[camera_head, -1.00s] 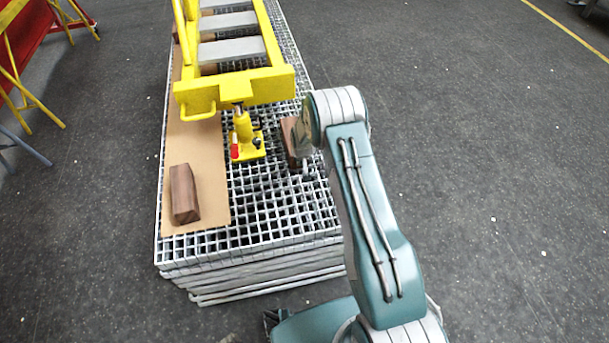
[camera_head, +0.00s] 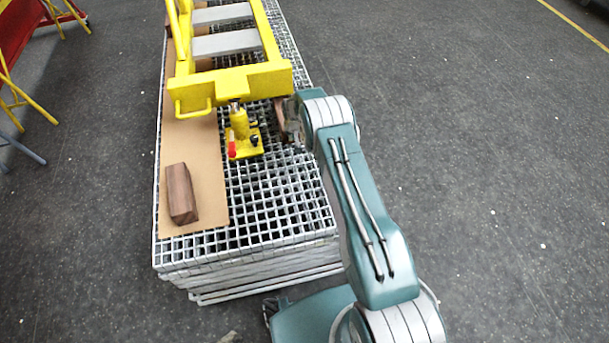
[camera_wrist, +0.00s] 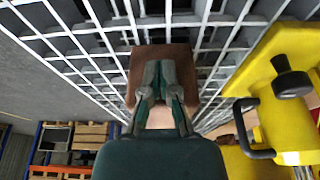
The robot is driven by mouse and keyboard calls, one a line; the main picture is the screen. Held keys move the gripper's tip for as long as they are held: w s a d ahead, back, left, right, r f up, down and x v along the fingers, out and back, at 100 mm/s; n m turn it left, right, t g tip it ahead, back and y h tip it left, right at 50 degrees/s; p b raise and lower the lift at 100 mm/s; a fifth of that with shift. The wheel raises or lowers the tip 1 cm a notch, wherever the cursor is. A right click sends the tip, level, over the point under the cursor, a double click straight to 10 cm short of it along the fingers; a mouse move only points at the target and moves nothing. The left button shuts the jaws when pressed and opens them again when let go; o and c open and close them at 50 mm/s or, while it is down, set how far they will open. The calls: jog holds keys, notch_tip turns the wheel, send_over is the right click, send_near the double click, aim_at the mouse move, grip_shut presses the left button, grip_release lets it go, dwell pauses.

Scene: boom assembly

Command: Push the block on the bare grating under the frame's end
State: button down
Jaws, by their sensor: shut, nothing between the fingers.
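The brown block on the bare grating (camera_head: 280,115) lies to the right of the yellow jack (camera_head: 240,138). Its far part is beside or under the right corner of the yellow frame's end (camera_head: 232,84); my arm hides part of it. In the wrist view the block (camera_wrist: 185,52) is directly in front of my gripper (camera_wrist: 164,72). The fingers are shut with nothing between them and appear to touch the block's near face. The jack (camera_wrist: 290,115) shows close at the right of the wrist view.
A second brown block (camera_head: 181,192) lies on a cardboard sheet (camera_head: 205,165) on the left of the grating stack (camera_head: 270,215). The front grating is clear. Yellow trestle legs (camera_head: 25,95) stand at far left; open floor lies to the right.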

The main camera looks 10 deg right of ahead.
jog(key=shift+w, duration=2.5)
jog(key=shift+s, duration=0.1)
